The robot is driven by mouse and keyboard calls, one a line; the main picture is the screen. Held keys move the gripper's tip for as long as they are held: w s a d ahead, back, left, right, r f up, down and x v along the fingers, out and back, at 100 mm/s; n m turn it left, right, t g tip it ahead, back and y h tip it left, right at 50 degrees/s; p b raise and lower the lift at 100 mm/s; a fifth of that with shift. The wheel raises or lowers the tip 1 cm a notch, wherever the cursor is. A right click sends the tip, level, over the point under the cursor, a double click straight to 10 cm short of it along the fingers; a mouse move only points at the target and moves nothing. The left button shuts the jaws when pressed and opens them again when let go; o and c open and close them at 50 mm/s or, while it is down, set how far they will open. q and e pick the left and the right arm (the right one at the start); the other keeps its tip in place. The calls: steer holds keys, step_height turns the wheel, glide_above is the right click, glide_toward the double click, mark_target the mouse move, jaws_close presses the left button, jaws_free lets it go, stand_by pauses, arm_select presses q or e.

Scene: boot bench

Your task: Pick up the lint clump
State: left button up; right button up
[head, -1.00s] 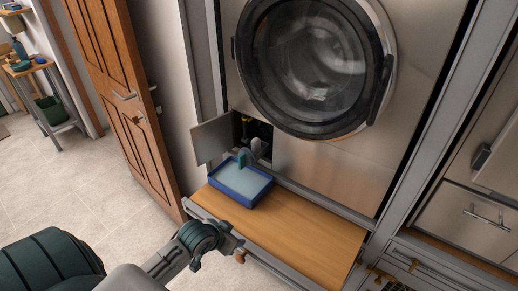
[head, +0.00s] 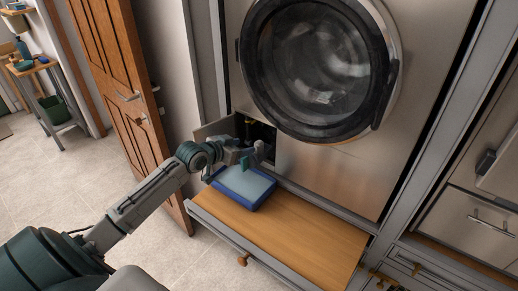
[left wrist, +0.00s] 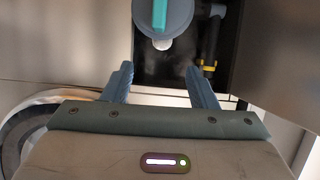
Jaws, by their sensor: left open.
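I cannot make out the lint clump in either view. The open service hatch (head: 262,132) at the washer's lower left has a dark inside. A round grey filter cap with a teal handle (left wrist: 170,16) shows at the top of the left wrist view, in front of the dark opening. My left gripper (left wrist: 160,84) is open and empty, its two fingers apart below the cap. In the head view the left gripper (head: 246,157) is at the hatch, above the blue tray, and partly hides the opening. My right gripper is not in view.
A blue tray (head: 232,198) sits on the wooden pull-out shelf (head: 300,232) below the hatch. The hatch door (head: 214,129) stands open on the left. A yellow-ringed pipe (left wrist: 209,66) is right of the cap. The shelf's right part is clear.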

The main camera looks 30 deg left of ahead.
mark_target(256, 145)
arm_select(q)
steer(key=shift+x, duration=1.1)
steer(key=shift+w+f+p, duration=0.25)
steer(key=shift+w+p, duration=0.25)
steer(key=p+x, duration=0.1)
steer(key=x, duration=0.2)
steer(key=shift+w+f, duration=0.15)
steer(key=shift+f, duration=0.1)
steer(key=shift+w+f, duration=0.25)
steer(key=shift+w, duration=0.05)
steer(key=shift+s, duration=0.1)
steer(key=shift+c, duration=0.2)
steer(key=c, duration=1)
